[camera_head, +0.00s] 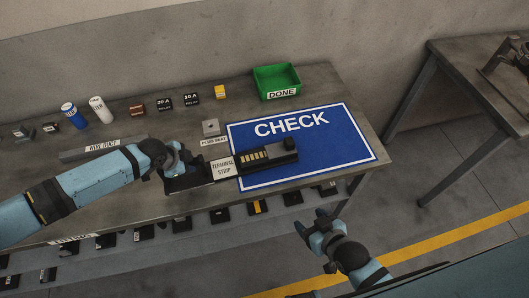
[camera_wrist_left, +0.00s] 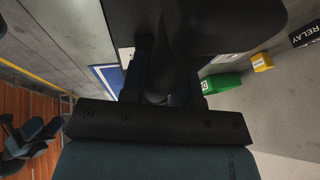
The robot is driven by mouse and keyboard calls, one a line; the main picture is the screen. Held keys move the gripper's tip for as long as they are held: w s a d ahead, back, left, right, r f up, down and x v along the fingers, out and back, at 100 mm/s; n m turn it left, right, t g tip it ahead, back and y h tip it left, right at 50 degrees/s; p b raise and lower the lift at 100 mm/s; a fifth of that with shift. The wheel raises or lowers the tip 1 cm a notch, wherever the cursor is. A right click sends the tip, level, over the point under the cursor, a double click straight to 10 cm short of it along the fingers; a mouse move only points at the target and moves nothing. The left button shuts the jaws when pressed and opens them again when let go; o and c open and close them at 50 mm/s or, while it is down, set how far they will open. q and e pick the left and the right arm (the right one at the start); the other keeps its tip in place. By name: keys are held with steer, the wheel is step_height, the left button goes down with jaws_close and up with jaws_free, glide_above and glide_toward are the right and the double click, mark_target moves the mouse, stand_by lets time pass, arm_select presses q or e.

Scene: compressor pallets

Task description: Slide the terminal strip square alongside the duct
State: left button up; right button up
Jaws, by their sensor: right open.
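The terminal strip (camera_head: 283,151), a dark bar with a row of yellow contacts, lies across the lower left of the blue CHECK mat (camera_head: 330,155), tilted to the mat's edges. A white TERMINAL STRIP label (camera_head: 222,168) sits at its left end. The grey wire duct (camera_head: 75,156) lies at the left, apart from the strip and partly behind my left arm. My left gripper (camera_head: 180,168) is low over a dark flat piece left of the label; its fingers and any contact are unclear, and dark in the left wrist view. My right gripper (camera_head: 318,226) is open and empty off the table's front edge.
A green DONE bin (camera_head: 278,82) stands at the back right. A small grey block (camera_head: 211,128) sits behind the label. Blue and white cylinders and several small blocks line the back. A lower shelf holds several dark parts. The mat's right half is clear.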

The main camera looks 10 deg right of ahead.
arm_select(q)
steer(key=o, duration=0.3)
steer(key=shift+a+f, duration=0.1)
steer(key=shift+f, duration=0.15)
steer(key=shift+o, duration=0.6)
steer(key=shift+r, duration=0.1)
steer(key=shift+r, duration=0.15)
steer(key=v, duration=1.1)
steer(key=shift+a+r, duration=0.15)
steer(key=shift+r, duration=0.2)
steer(key=shift+s, duration=0.15)
steer(key=s+d+f+n+t+h, duration=0.35)
steer(key=s+d+n+h, duration=0.2)
steer(key=s+d, duration=0.5)
steer(key=s+a+f+n+t+y, duration=0.4)
steer(key=s+a+f+n+y, duration=0.2)
steer(key=s+a+n, duration=0.3)
steer(key=s+a+f, duration=0.1)
steer(key=s+a, duration=0.3)
steer(key=a, duration=0.1)
steer(key=shift+a+f+n+y, duration=0.2)
steer(key=shift+a+n+y, duration=0.15)
steer(key=shift+a, duration=0.05)
